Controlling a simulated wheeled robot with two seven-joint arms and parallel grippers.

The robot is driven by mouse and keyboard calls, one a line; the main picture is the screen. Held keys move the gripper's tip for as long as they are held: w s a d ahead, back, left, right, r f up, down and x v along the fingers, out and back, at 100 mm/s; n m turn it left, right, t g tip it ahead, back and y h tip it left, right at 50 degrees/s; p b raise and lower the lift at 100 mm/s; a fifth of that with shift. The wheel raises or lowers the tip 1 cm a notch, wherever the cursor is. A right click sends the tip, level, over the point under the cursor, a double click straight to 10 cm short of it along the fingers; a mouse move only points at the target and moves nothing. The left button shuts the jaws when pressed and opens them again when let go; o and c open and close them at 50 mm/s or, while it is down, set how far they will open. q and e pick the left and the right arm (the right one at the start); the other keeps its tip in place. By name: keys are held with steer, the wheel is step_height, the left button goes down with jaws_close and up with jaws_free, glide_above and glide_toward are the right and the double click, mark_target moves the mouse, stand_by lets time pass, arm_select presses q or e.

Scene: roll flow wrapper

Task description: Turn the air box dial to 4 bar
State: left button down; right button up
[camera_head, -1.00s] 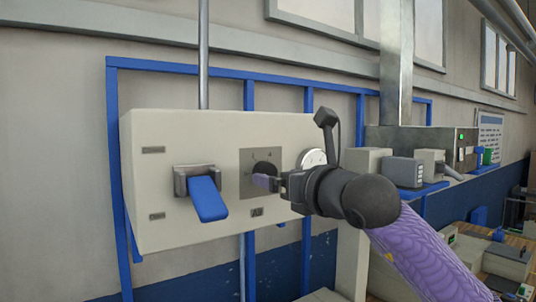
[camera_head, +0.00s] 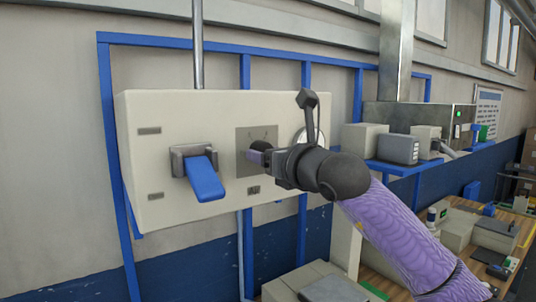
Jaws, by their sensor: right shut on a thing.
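The air box (camera_head: 220,110) is a cream box on a blue frame. Its dial (camera_head: 260,146) is a dark round knob on a grey square plate (camera_head: 243,139), mostly hidden behind my gripper. My right gripper (camera_head: 262,157) comes in from the right and is shut on the dial. The dial's pointer and the scale marks are too small or covered to read. My left gripper is not in view.
A blue lever (camera_head: 205,179) sticks out of the box left of the dial. A round gauge (camera_head: 302,138) is partly hidden behind my right wrist. Grey and cream units (camera_head: 398,148) stand on a blue shelf to the right. Free room lies left of the box.

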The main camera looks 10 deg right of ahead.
steer(key=shift+m+b, duration=6)
steer(key=shift+m, duration=5.8)
